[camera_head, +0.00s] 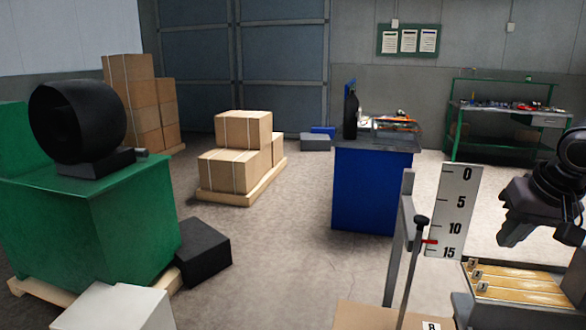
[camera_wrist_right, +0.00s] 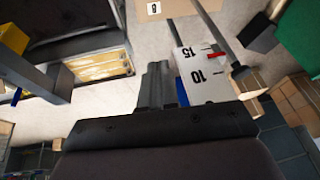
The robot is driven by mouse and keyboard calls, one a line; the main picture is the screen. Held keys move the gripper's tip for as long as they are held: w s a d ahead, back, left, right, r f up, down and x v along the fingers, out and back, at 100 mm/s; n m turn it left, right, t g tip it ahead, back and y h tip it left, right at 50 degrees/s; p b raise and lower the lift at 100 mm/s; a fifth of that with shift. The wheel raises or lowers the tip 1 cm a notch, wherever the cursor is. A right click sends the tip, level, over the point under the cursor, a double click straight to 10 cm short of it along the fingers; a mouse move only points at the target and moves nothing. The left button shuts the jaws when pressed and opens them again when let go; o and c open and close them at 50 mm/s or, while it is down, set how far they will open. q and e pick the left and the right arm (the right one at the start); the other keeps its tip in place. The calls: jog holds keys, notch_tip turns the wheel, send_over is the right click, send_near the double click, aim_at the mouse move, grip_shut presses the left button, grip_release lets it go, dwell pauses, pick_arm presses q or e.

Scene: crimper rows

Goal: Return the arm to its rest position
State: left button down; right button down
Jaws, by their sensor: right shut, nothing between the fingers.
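My right arm comes in from the right edge of the head view. Its dark gripper (camera_head: 508,238) hangs in the air, above and beside the tray of rows (camera_head: 510,268). In the right wrist view the two fingers (camera_wrist_right: 157,72) lie together, shut, with nothing between them. The tray with its pale numbered rows also shows in the wrist view (camera_wrist_right: 102,78), left of the fingers and apart from them. My left gripper is in neither view.
A white scale board (camera_head: 455,210) with a red pointer stands on a grey post, left of the right gripper. A blue cabinet (camera_head: 365,190) stands behind. A green cabinet (camera_head: 110,230) and stacked cartons (camera_head: 235,170) are at left. Open floor lies between.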

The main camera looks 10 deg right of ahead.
jog(key=s+f+n, duration=0.1)
jog(key=s+f, duration=0.1)
jog(key=f, duration=0.8)
jog(key=s+a+f+n+t, duration=0.1)
jog(key=s+f, duration=0.1)
jog(key=f, duration=0.8)
jog(key=s+a+f+n+t+y, duration=0.1)
jog(key=f, duration=1)
jog(key=shift+s+a, duration=0.15)
jog(key=shift+s, duration=0.25)
jog(key=s+a+f+n+t+y, duration=0.15)
jog(key=s+a+f, duration=0.35)
jog(key=a+f, duration=0.5)
jog(key=s+a+r+n+t, duration=0.2)
jog(key=a+n, duration=0.1)
jog(key=a, duration=1.1)
jog(key=shift+s+r, duration=0.15)
jog(key=shift+r, duration=0.05)
